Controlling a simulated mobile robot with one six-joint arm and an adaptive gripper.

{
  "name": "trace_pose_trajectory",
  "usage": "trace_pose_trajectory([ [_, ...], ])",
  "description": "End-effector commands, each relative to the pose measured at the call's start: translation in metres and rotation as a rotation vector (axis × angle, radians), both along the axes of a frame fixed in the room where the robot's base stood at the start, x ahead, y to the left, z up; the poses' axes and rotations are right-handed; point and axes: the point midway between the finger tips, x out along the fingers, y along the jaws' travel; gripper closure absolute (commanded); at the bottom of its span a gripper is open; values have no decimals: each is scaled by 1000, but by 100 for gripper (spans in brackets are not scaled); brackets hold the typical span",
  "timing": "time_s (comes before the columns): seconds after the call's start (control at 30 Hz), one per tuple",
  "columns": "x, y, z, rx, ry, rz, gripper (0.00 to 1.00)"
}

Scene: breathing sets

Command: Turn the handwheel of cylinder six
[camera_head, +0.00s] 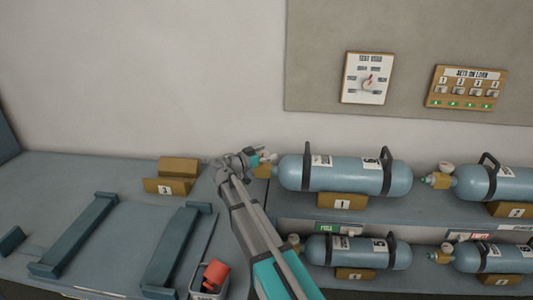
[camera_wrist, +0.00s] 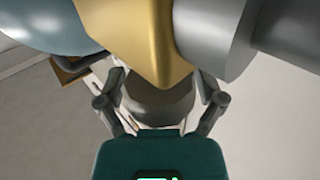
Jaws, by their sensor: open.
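A blue cylinder (camera_head: 335,172) with two dark bands lies on the cradle marked 1 on the upper shelf. Its label digit is too small to read surely. Its brass valve (camera_head: 264,171) points left. My gripper (camera_head: 262,158) is at this valve. In the wrist view the brass valve (camera_wrist: 150,40) fills the top middle, with the blue cylinder (camera_wrist: 45,22) at upper left. My open gripper (camera_wrist: 162,95) has one finger on each side of a grey-brown round part (camera_wrist: 160,105), perhaps the handwheel. I cannot tell whether the fingers touch it.
A second blue cylinder (camera_head: 500,183) lies right on the upper shelf. Two more, one at left (camera_head: 358,252) and one at right (camera_head: 495,258), lie below. An empty cradle (camera_head: 172,176) marked 3 and a grey bin (camera_head: 207,291) with a red thing stand left. A dial panel (camera_head: 367,78) hangs behind.

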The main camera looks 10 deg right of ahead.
Motion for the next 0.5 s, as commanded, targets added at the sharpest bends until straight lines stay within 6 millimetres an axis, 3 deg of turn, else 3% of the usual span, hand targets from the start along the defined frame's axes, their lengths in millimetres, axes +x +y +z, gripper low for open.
trace_pose_trajectory([
  [0.17, 0, 1, 0, 0, 0, 1, 16],
  [0.5, 0, 1, 0, 0, 0, 1, 79],
])
